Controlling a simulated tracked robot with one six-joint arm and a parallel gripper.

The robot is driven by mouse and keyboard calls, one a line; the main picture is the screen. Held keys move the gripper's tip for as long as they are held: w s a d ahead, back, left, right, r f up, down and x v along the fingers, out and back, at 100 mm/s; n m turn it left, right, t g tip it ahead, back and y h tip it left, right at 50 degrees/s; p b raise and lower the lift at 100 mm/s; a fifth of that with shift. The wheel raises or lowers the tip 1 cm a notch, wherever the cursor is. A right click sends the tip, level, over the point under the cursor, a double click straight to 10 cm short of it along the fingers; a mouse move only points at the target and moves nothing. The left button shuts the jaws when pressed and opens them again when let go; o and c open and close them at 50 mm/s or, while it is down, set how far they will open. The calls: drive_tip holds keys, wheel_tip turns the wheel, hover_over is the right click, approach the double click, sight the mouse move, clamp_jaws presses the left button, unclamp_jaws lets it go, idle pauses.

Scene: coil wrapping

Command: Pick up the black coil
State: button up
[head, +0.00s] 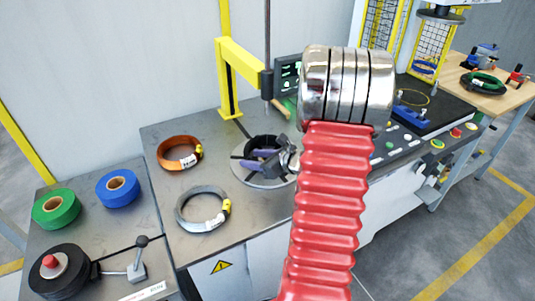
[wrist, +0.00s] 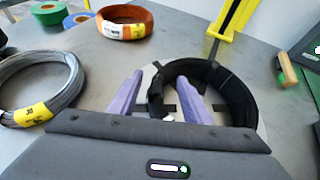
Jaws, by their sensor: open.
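The black coil (wrist: 233,95) lies on a round grey plate (wrist: 262,130) in the wrist view. In the head view the black coil (head: 262,142) shows only in part, behind my gripper (head: 262,157). My gripper also shows in the wrist view (wrist: 155,92), with two purple fingers spread apart. The right finger reaches inside the coil's ring, and the left finger is outside its left side. The coil's left wall lies between the fingertips. I cannot tell whether either finger touches it.
An orange coil (head: 180,153) and a grey coil (head: 203,209) lie left of the plate. Green tape (head: 46,211) and blue tape (head: 108,190) rolls lie farther left. A yellow post (head: 227,75) stands behind. A wooden-handled tool (wrist: 288,73) lies right of the coil.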

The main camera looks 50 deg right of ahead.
drive_tip(key=shift+c, duration=0.5)
clamp_jaws()
idle(0.8)
drive_tip(key=shift+r, duration=0.1)
